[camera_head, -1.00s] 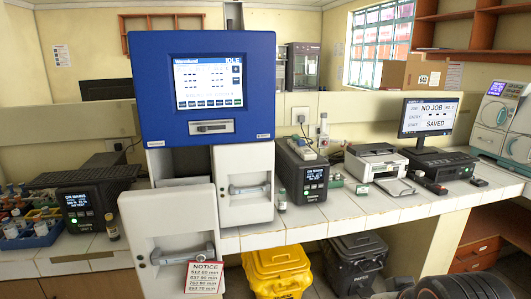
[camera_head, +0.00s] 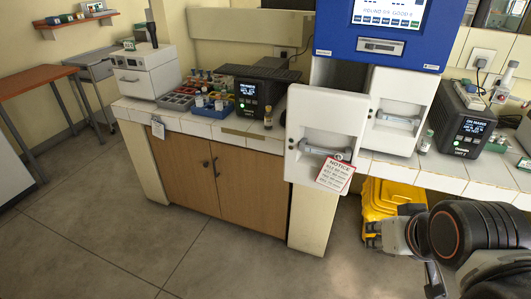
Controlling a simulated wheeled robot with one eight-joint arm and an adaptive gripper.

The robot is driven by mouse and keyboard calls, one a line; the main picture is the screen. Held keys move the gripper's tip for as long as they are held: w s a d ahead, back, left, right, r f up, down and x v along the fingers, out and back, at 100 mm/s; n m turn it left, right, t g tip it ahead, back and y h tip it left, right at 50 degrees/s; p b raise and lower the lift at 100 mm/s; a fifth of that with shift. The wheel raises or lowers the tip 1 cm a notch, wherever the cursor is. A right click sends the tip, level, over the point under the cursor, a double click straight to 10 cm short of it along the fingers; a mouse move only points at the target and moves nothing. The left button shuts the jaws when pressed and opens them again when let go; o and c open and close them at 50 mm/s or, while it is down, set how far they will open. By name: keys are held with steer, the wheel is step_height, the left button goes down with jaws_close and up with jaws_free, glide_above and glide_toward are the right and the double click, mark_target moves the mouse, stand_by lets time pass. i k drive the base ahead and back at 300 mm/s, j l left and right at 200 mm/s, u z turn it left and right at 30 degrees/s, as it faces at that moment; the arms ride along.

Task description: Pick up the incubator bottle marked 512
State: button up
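A small bottle (camera_head: 268,117) with an amber body stands on the counter left of the blue and white incubator (camera_head: 374,46). Another small bottle (camera_head: 425,142) stands just right of it. Their labels are too small to read, so I cannot tell which is marked 512. Two white incubator doors, a left one (camera_head: 312,125) and a right one (camera_head: 402,91), show grey handles. A notice (camera_head: 335,176) hangs on the left door, its print mostly unreadable now. My gripper (camera_head: 373,236) is at the lower right, below the counter and apart from the bottles; its finger opening is unclear.
Dark control boxes stand left (camera_head: 258,92) and right (camera_head: 462,120) of the incubator. Trays of vials (camera_head: 208,108) and a white device (camera_head: 146,72) are further left. A yellow bin (camera_head: 385,200) sits under the counter near my arm. The floor (camera_head: 130,240) at left is clear.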

mark_target(199, 101)
steer(key=u, duration=0.25)
steer(key=i+j, duration=0.35)
steer(key=i, duration=0.15)
steer(key=i+j+u, duration=0.1)
steer(key=i+j, duration=0.25)
steer(key=i, duration=0.15)
steer(key=i+j, duration=0.3)
steer(key=i, duration=0.25)
steer(key=i+j, duration=0.3)
steer(key=i, duration=0.2)
steer(key=i+j+u, duration=0.1)
steer(key=i+j, duration=0.2)
steer(key=i, duration=0.2)
